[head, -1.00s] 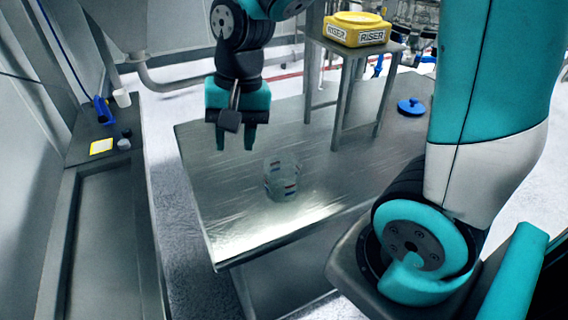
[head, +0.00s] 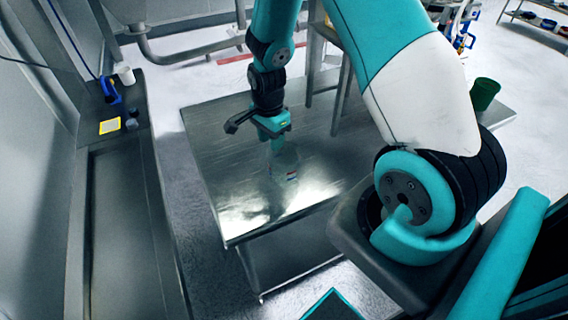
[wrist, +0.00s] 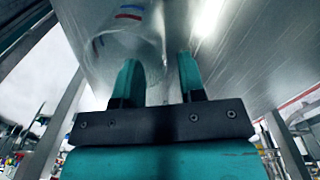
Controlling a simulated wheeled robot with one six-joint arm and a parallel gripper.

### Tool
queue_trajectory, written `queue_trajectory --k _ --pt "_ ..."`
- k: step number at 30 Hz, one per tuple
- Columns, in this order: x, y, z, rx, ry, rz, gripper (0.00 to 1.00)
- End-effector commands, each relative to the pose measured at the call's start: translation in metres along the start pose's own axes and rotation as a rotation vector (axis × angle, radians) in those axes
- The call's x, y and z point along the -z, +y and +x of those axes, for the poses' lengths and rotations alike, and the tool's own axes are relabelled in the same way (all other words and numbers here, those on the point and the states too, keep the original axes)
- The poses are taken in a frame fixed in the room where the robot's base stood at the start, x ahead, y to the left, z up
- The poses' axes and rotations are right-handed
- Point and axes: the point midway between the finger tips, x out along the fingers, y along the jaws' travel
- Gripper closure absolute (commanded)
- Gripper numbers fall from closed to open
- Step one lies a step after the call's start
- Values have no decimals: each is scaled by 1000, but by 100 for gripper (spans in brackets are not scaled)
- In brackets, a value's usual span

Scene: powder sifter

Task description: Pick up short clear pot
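The short clear pot (head: 287,166) stands on the metal table (head: 225,170). It is see-through, with red and blue marks on its side. My gripper (head: 276,147) is right at the pot's upper part and overlaps it in the head view. In the wrist view the pot (wrist: 125,35) is at the upper left, and my gripper's two fingers (wrist: 157,68) are spread apart. The pot's wall shows near and between the fingertips. I cannot tell whether a finger is inside the rim or touching it.
A metal stand (head: 345,90) rises from the table behind my arm. A dark green container (head: 484,93) is at the right. A side bench at left holds a white cup (head: 124,73), a blue item (head: 109,90) and a yellow-edged card (head: 109,126). The table's front left is clear.

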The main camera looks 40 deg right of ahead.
Motion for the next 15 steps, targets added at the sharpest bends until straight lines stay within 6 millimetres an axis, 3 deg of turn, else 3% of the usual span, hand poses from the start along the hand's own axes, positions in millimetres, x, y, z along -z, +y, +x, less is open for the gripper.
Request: queue_trajectory --k 7,15 --pt "2 1 15 -4 -1 0 63" --pt "6 0 49 -2 -1 -1 63"
